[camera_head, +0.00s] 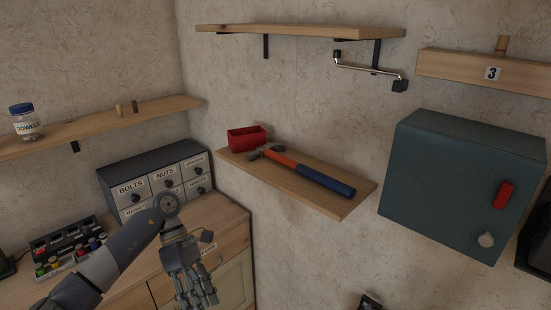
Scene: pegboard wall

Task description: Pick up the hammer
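The hammer (308,175) lies on a small wooden wall shelf (335,203) in the middle of the view. Its dark metal head is at the left end, and its red and blue handle points to the lower right. My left gripper (197,290) hangs below and to the left of the hammer, in front of the workbench, fingers downward. It is apart from the hammer, and nothing shows in its fingers. How far the fingers are open is hard to tell. Only a small dark piece shows at the bottom edge; I cannot tell whether it belongs to my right arm.
A red bin (247,138) sits beside the hammer head. A higher shelf (300,31) with a metal crank-shaped bar (368,70) is above. A teal cabinet (455,180) is at the right. Labelled drawers (158,180) stand on the workbench (215,215) at the left.

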